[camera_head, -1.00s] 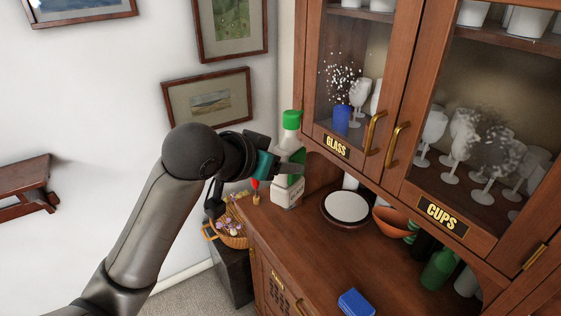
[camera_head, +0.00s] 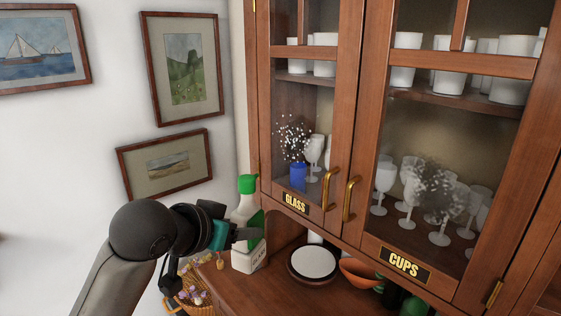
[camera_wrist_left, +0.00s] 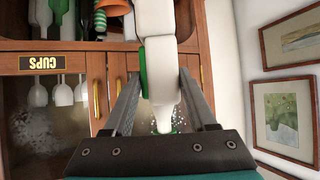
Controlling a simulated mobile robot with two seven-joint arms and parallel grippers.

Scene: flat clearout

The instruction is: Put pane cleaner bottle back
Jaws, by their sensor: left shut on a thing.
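The pane cleaner bottle (camera_head: 247,258) is white with a green cap and a green label. It is upright at the left end of the cabinet's counter; I cannot tell whether its base touches the wood. My left gripper (camera_head: 246,235) reaches it from the left and is shut on its middle, hiding part of it. In the left wrist view the white bottle (camera_wrist_left: 155,50) sits between the two fingers of the gripper (camera_wrist_left: 157,85). My right gripper is not in view.
The tall wooden cabinet has glass doors labelled GLASS (camera_head: 297,203) and CUPS (camera_head: 403,263), with glasses behind them. On the counter are a white plate (camera_head: 313,262) and an orange bowl (camera_head: 357,272). A flower basket (camera_head: 195,300) is below left. Framed pictures (camera_head: 181,68) hang on the wall.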

